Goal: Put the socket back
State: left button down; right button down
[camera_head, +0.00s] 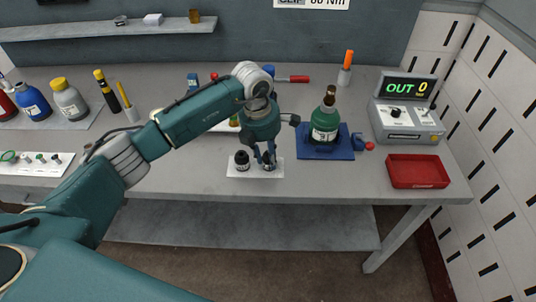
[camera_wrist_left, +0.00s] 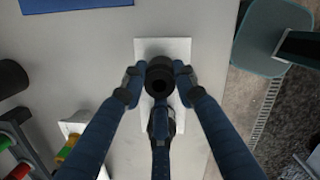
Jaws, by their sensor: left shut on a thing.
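A white mat (camera_head: 236,172) lies on the grey bench near its front edge and shows in the left wrist view (camera_wrist_left: 180,46). My right gripper is not in view.
A green bottle (camera_head: 324,122) stands on a blue mat (camera_head: 342,153) to the right. A red tray (camera_head: 418,171) and a box reading "OUT 0" (camera_head: 406,112) stand farther right. Bottles and tools fill the left and back.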

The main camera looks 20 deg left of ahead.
pick_arm(q)
jog(key=shift+f, duration=0.1)
jog(key=c, duration=1.3)
grip_release()
jog(key=shift+c, duration=0.2)
jog(key=shift+r, duration=0.3)
jog(key=shift+r+b, duration=0.25)
jog(key=shift+b, duration=0.05)
notch_tip(320, 180, up, 11)
jog(key=s+a+b, duration=0.1)
jog(key=b, duration=0.2)
jog(key=shift+s+a+b, duration=0.15)
jog(key=shift+b, duration=0.15)
